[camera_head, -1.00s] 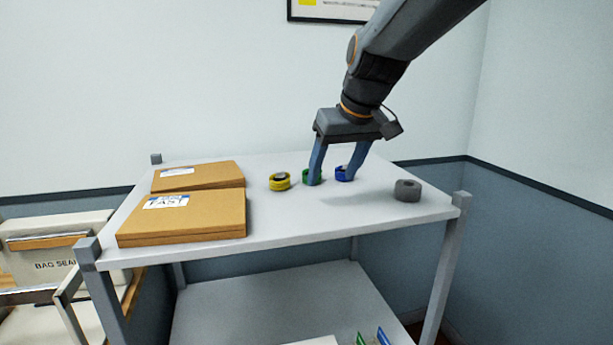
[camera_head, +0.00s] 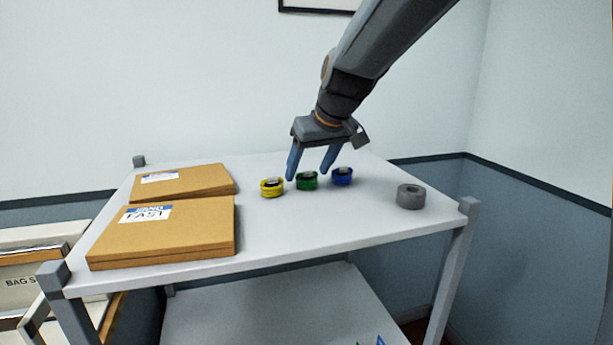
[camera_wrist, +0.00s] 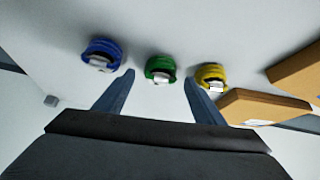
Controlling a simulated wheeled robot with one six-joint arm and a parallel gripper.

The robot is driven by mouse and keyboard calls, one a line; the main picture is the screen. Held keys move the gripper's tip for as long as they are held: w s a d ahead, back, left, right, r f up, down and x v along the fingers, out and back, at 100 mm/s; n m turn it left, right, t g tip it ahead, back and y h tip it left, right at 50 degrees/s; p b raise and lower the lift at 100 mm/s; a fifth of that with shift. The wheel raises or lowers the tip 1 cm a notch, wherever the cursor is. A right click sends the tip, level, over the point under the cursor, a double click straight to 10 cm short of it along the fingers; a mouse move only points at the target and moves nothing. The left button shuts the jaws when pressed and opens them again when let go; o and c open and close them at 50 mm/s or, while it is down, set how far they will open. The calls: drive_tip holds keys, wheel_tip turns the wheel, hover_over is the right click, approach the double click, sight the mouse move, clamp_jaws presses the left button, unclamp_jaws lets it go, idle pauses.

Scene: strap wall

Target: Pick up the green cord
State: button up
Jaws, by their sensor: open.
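The green cord (camera_head: 307,181) is a small coiled ring on the white shelf top, between the yellow cord (camera_head: 272,187) and the blue cord (camera_head: 342,177). In the wrist view the green cord (camera_wrist: 160,69) lies ahead of and between my fingertips, with a pale tag or band on its near side. My gripper (camera_head: 307,176) is open and empty, its fingers pointing down by the green cord. In the wrist view my gripper (camera_wrist: 160,80) has nothing between its fingers at their tips, and the cord appears apart from both. The exact height above the shelf is unclear.
The blue cord (camera_wrist: 101,54) and the yellow cord (camera_wrist: 211,77) flank the green one closely. A grey roll (camera_head: 410,197) sits to the right. Flat cardboard boxes (camera_head: 165,235) cover the left side. Corner posts (camera_head: 470,207) rise at the shelf's edges. The shelf's front middle is clear.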

drive_tip(key=shift+w+f, duration=0.2)
drive_tip(key=shift+f, duration=0.2)
